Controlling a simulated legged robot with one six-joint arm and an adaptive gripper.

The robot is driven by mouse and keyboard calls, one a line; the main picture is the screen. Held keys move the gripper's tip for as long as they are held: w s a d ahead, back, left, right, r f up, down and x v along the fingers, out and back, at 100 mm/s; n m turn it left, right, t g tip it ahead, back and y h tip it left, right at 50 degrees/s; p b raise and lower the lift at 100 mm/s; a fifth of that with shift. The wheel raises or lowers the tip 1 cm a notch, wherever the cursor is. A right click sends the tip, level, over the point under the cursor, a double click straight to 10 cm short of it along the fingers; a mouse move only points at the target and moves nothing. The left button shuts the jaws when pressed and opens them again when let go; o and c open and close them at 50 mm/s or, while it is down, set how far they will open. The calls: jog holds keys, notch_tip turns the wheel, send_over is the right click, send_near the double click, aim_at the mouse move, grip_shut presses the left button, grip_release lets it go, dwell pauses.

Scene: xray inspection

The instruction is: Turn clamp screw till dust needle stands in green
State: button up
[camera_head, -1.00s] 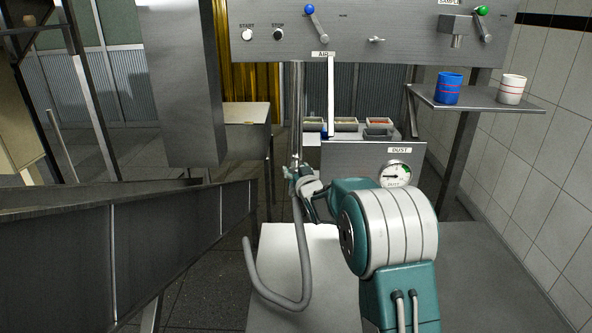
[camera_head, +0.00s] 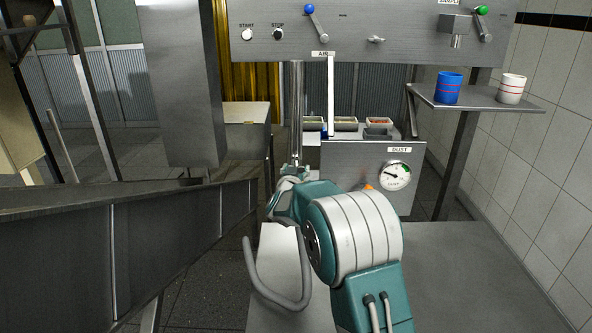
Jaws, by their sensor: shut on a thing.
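The dust gauge (camera_head: 396,175) is a round white dial on a grey panel under a DUST label. Its needle points left and slightly up, outside the green band at the dial's upper right. A vertical metal pipe (camera_head: 297,115) runs down to a small clamp fitting (camera_head: 295,168), with a grey hose (camera_head: 303,265) below it. My gripper (camera_head: 287,182) is at this fitting, shut on what appears to be the clamp screw. My own wrist largely hides the fingers and the screw, so the exact grip cannot be seen.
A sloping metal chute (camera_head: 120,245) fills the lower left. Small bins (camera_head: 345,124) stand behind the gauge panel. A blue cup (camera_head: 448,88) and a white cup (camera_head: 513,89) stand on the right shelf (camera_head: 485,103). An orange piece (camera_head: 369,187) shows beside the gauge.

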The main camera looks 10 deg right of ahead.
jog(key=m+g+h, duration=0.2)
jog(key=h, duration=0.1)
jog(key=m+g+h, duration=0.2)
jog(key=m+h, duration=0.1)
jog(key=shift+a+h, duration=0.2)
jog(key=shift+h, duration=0.2)
jog(key=shift+m+g+h, duration=1.1)
jog(key=shift+m+g, duration=0.2)
jog(key=shift+g, duration=0.4)
jog(key=shift+m+g+h, duration=0.3)
jog(key=shift+g, duration=0.1)
jog(key=shift+r, duration=0.1)
jog(key=o, duration=1)
jog(key=shift+o, duration=0.2)
jog(key=v, duration=0.7)
jog(key=shift+a, duration=0.3)
